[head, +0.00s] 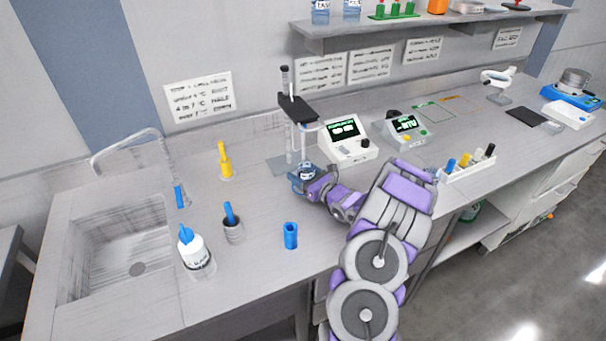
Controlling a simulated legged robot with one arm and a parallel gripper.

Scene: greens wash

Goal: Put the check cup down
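My gripper (314,181) is at the far end of my purple and grey arm, by the foot of a stand (301,140) with a dark top. A small clear-blue cup (298,185) with a white label is right at my gripper's tips, low by the stand. I cannot tell whether the fingers are closed on it or only beside it, nor whether it touches the counter. A separate blue cup (290,235) stands upright on the counter, nearer the front edge and apart from my gripper. No readable label tells which is the check cup.
The sink (120,250) is at left. A white bottle (195,252), a grey holder (233,231) and a yellow bottle (225,163) stand beside it. Two meters (347,148) (405,128) and a white rack (468,166) are to the right. Bare counter surrounds the blue cup.

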